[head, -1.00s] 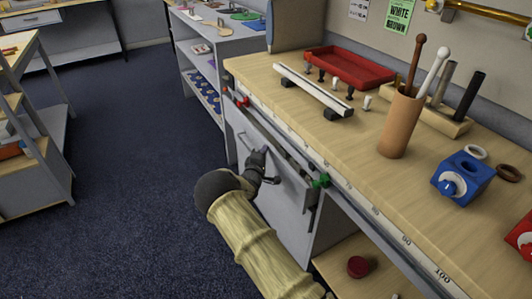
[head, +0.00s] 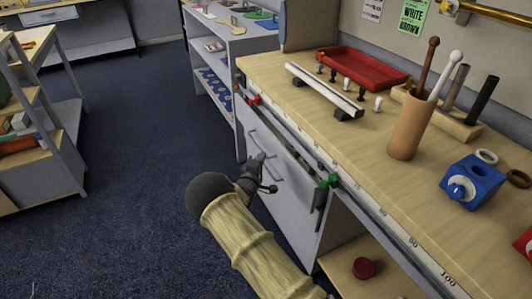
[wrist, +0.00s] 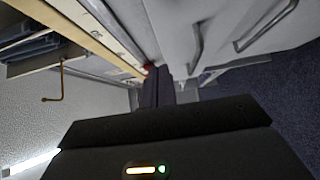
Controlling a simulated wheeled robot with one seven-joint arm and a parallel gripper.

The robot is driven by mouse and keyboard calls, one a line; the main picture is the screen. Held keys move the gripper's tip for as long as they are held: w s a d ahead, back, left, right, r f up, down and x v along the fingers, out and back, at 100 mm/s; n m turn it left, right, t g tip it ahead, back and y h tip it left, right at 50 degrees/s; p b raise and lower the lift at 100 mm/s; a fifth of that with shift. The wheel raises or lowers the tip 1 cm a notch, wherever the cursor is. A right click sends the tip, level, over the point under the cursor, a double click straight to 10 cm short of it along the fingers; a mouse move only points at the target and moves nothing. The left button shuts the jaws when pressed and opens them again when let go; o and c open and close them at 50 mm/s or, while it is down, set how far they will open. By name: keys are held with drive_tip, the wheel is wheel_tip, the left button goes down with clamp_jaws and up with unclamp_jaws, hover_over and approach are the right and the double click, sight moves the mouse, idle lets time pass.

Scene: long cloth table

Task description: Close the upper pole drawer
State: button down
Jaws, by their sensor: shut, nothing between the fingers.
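The upper pole drawer's pale grey front (head: 285,165) is under the bench edge, with a bar handle (head: 265,142) on its face. A dark gap shows between its top edge and the bench, so it looks slightly open; how far is hard to tell. Contact cannot be told. In the wrist view, the shut fingers (wrist: 157,87) point along the pale fronts, where two bar handles (wrist: 196,45) show.
The wooden bench top (head: 350,150) holds a red tray (head: 362,68), a white bar on black blocks (head: 323,90), a brown cup of sticks (head: 407,125) and a blue box (head: 470,182). A red and a green piece (head: 332,180) sit at the bench edge. Blue floor (head: 130,150) is clear at left.

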drive_tip(key=v, duration=0.6)
drive_tip(key=shift+s+a+p, duration=0.2)
drive_tip(key=shift+s+p, duration=0.1)
drive_tip(key=shift+s, duration=0.05)
drive_tip(key=shift+w, duration=0.1)
